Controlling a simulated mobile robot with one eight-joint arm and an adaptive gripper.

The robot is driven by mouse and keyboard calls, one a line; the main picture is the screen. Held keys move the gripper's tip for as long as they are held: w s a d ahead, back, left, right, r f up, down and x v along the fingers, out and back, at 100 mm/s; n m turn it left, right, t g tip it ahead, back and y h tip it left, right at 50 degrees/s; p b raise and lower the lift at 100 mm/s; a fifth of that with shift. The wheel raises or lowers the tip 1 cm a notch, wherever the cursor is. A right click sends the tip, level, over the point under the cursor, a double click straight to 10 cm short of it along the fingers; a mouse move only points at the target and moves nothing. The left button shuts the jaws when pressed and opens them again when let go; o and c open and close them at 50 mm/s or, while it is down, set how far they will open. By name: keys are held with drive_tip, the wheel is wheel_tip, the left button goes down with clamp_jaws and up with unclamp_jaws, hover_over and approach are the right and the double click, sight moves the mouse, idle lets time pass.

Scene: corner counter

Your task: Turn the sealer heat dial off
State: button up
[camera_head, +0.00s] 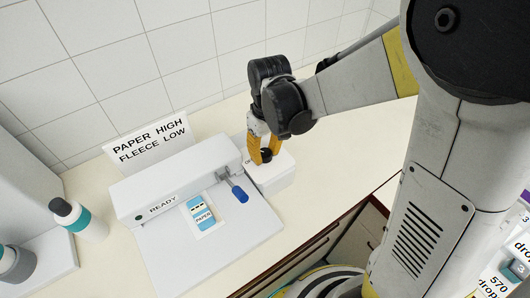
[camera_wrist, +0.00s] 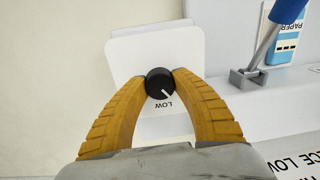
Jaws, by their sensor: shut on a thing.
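The heat dial (camera_wrist: 160,83) is a small round black knob on the white dial box of the sealer (camera_wrist: 125,50). A short white mark on the knob points down and right in the wrist view, close to the printed word LOW (camera_wrist: 165,104). My gripper (camera_wrist: 160,80) has its two yellow fingers against opposite sides of the dial. In the head view my gripper (camera_head: 265,150) reaches down onto the dial box (camera_head: 270,175), at the right end of the white sealer (camera_head: 180,178). Part of the lettering beside the dial is hidden by my fingers there.
A sign (camera_head: 150,142) behind the sealer reads PAPER HIGH, FLEECE LOW. The sealer bears the word READY, a blue-tipped lever (camera_head: 240,195) and a packet marked PAPER (camera_head: 202,214). A bottle (camera_head: 78,218) stands at left. Bare counter (camera_head: 330,150) lies to the right.

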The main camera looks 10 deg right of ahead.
sight(266, 151)
drive_tip(key=n, duration=0.7)
idle(0.6)
drive_tip(key=o, duration=1.2)
wheel_tip(266, 151, up, 12)
drive_tip(key=shift+w+d, duration=0.15)
drive_tip(key=shift+w, duration=0.1)
